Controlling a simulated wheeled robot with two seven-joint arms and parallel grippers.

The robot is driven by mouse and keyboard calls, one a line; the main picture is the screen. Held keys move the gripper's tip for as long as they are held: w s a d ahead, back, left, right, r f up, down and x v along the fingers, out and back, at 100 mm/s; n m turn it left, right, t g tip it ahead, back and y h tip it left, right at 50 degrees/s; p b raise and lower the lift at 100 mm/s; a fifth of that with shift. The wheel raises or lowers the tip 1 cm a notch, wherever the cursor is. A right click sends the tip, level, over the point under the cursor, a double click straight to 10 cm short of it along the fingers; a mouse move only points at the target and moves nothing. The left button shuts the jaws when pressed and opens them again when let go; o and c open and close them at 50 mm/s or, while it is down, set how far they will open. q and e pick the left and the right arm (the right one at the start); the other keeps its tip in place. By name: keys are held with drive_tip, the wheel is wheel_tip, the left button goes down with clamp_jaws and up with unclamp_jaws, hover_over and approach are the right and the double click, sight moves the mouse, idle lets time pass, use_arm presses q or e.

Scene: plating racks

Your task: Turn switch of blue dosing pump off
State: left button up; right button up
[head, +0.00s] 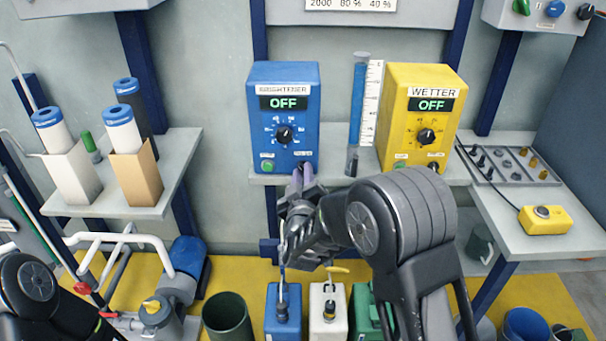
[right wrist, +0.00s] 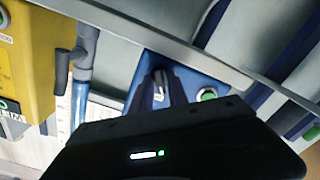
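The blue dosing pump (head: 257,143), labelled as a brightener, stands on the wall shelf, and its display (head: 284,103) reads OFF. It has a dial and, at lower left, a green button; the button also shows in the right wrist view (right wrist: 207,95). My right gripper (head: 303,176) is at the pump's lower right front, its fingers pointing at the switch and covering most of it. In the right wrist view, a grey switch lever (right wrist: 159,86) shows between the two dark fingers. I cannot tell whether they touch it. My left gripper is out of view.
A yellow pump (head: 398,119) stands to the right, its display also OFF. Between the pumps is a blue tube (head: 357,105) with a scale. Blue, white and green canisters stand below. The left shelf (head: 182,160) holds filter cartridges in boxes.

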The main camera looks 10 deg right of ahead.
drive_tip(key=shift+o, duration=1.2)
drive_tip(key=v, duration=0.7)
drive_tip(key=shift+s, duration=0.4)
drive_tip(key=shift+a, duration=0.1)
